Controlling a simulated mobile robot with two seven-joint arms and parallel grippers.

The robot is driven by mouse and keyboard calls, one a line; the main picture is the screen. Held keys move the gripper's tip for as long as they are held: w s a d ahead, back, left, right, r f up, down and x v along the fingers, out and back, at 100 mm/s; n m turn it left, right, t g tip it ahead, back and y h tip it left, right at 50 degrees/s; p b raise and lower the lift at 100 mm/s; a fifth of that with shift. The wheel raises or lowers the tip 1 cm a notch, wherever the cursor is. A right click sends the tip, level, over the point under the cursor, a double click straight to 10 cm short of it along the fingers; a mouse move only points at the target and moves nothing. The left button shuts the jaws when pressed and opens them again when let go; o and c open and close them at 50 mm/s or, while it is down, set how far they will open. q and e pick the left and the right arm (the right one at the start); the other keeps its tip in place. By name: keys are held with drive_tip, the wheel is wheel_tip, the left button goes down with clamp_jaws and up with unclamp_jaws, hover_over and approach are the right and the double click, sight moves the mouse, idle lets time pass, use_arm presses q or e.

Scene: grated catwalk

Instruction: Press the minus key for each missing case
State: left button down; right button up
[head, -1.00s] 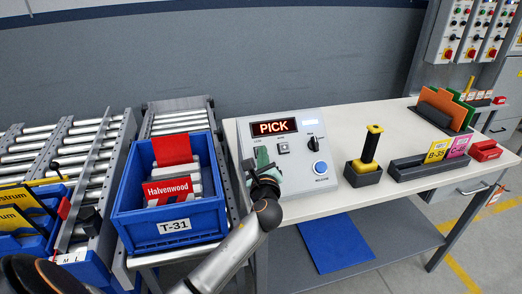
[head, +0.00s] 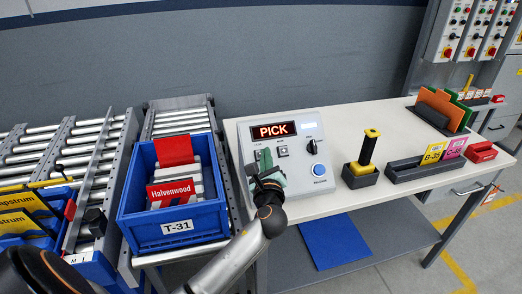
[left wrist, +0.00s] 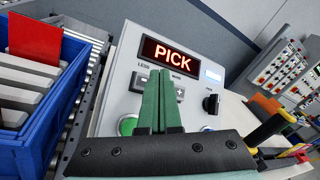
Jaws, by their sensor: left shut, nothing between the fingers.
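The grey control box (head: 298,188) stands on the white bench, its display (head: 273,131) reading PICK in red. Below the display are two keys, labelled LESS and MORE in the left wrist view; the plus key (left wrist: 179,92) shows on the right, and the LESS key (left wrist: 140,80) is partly hidden behind my fingers. My left gripper (head: 265,158) is shut and empty, its green fingertips over the key row; I cannot tell if they touch. A blue tote (head: 181,226) labelled T-31 holds several pale cases, a red Halvenwood case (head: 171,192) and a red card (head: 174,149).
The box also has a black knob (head: 312,146), a blue button (head: 319,170) and a green button (left wrist: 128,125). A yellow-handled tool (head: 369,148) stands in a black holder to the right. Roller conveyors lie at left.

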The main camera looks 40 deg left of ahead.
use_arm(q)
drive_tip(key=shift+s+d+r+p, duration=0.35)
drive_tip(key=shift+d+r+p, duration=0.05)
drive_tip(key=shift+r+p, duration=0.1)
drive_tip(key=shift+s+d+r+p, duration=0.35)
drive_tip(key=shift+r, duration=0.15)
use_arm(e)
wheel_tip(320, 180, up, 2)
drive_tip(key=shift+r, duration=0.25)
use_arm(q)
drive_tip(key=shift+r, duration=0.1)
idle(1.4)
